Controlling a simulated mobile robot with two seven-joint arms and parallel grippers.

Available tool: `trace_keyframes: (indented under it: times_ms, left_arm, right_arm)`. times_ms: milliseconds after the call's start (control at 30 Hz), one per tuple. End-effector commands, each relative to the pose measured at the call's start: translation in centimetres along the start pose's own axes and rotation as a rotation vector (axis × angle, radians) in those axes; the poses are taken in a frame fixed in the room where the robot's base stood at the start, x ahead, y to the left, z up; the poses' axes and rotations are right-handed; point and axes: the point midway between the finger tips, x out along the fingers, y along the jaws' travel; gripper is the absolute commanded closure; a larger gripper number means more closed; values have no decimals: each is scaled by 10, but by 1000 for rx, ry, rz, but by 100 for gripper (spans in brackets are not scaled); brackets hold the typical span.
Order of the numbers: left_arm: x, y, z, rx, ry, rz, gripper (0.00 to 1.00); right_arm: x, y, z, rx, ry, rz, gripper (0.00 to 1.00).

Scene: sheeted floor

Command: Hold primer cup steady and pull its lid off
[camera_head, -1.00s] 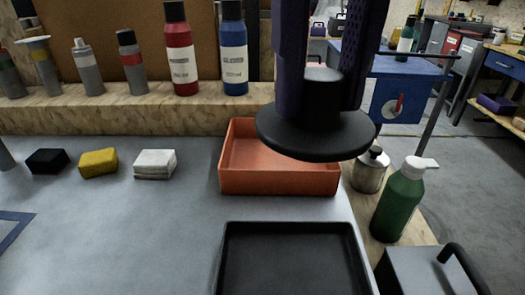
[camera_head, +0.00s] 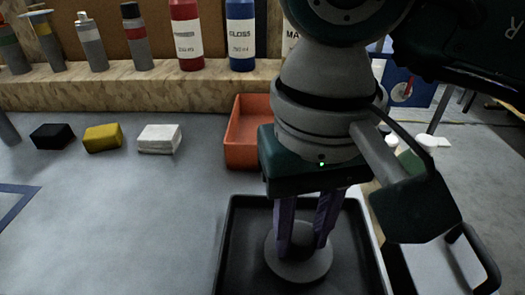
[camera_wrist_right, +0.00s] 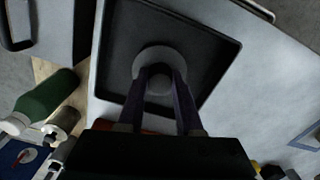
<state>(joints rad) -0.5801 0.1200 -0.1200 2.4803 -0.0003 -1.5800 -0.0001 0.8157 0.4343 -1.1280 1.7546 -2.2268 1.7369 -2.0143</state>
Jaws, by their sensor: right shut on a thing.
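My right gripper (camera_head: 300,247) points down over the black tray (camera_head: 231,240), its purple fingers shut on the knob of a round dark grey lid (camera_head: 302,272). The lid lies level within the tray's outline; whether it touches the tray floor I cannot tell. The right wrist view also shows the lid (camera_wrist_right: 151,57), with its knob between the fingers (camera_wrist_right: 160,72), above the tray (camera_wrist_right: 205,42). I do not see the primer cup in either view. My left gripper is out of view.
An orange bin (camera_head: 240,145) stands behind the tray, partly hidden by my right arm. Black (camera_head: 52,136), yellow (camera_head: 102,137) and white (camera_head: 159,138) blocks lie to the left. Bottles line the back ledge. The grey table left of the tray is clear.

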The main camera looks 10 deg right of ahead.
Motion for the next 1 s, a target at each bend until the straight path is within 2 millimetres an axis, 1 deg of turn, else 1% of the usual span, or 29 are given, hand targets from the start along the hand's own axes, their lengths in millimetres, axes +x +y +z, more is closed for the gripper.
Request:
trace_keyframes:
  times_ms: [67,300,467,500,733,1000]
  left_arm:
    - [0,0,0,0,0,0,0]
    - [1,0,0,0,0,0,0]
    - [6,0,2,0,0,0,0]
    - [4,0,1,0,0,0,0]
    - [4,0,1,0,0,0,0]
    - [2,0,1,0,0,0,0]
  right_arm:
    - [6,0,0,-1,0,-1,100]
    - [6,0,0,-2,1,-1,100]
    - [10,0,0,-1,2,-1,100]
    - [8,0,0,-1,2,-1,61]
    - [8,0,0,-1,1,-1,36]
    - [6,0,0,-1,1,-1,36]
